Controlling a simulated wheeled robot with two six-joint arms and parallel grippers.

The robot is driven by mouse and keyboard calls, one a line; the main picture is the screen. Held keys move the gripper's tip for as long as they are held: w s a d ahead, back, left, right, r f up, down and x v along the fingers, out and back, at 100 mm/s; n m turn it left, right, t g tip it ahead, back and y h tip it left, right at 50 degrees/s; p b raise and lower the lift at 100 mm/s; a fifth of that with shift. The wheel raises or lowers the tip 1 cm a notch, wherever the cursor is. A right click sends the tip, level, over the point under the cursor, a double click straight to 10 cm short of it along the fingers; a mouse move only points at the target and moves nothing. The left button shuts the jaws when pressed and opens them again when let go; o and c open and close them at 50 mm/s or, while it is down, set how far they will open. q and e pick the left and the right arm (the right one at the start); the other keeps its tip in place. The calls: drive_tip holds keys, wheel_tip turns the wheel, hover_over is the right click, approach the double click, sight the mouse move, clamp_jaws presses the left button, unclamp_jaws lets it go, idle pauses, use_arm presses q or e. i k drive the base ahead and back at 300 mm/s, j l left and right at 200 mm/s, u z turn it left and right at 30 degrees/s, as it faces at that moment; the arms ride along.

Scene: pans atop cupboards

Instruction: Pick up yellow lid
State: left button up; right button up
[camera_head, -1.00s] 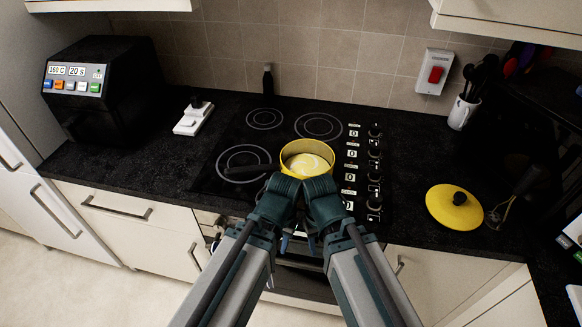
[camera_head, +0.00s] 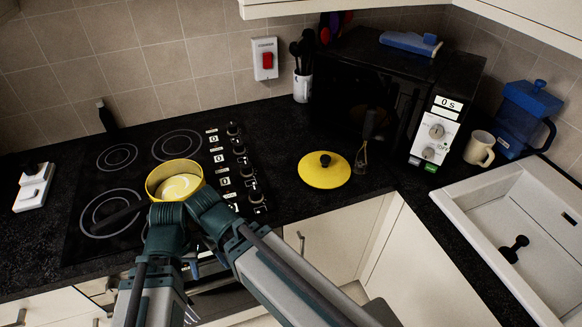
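The yellow lid (camera_head: 325,170) with a black knob lies flat on the dark worktop, right of the hob knobs. A yellow pan (camera_head: 175,179) with pale contents and a dark handle pointing left sits at the front right of the hob. My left gripper (camera_head: 168,212) and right gripper (camera_head: 203,202) are side by side at the pan's near edge, both left of the lid and apart from it. Their fingers are hidden behind the wrists, so I cannot tell whether they are open or touch the pan.
A black microwave (camera_head: 439,130) stands behind and right of the lid, with a whisk (camera_head: 361,155) in front of it. A cream mug (camera_head: 480,148), a blue jug (camera_head: 524,118) and a white sink (camera_head: 520,225) are at the right. The worktop around the lid's front is clear.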

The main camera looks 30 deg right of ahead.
sight(323, 170)
drive_tip(key=z, duration=1.25)
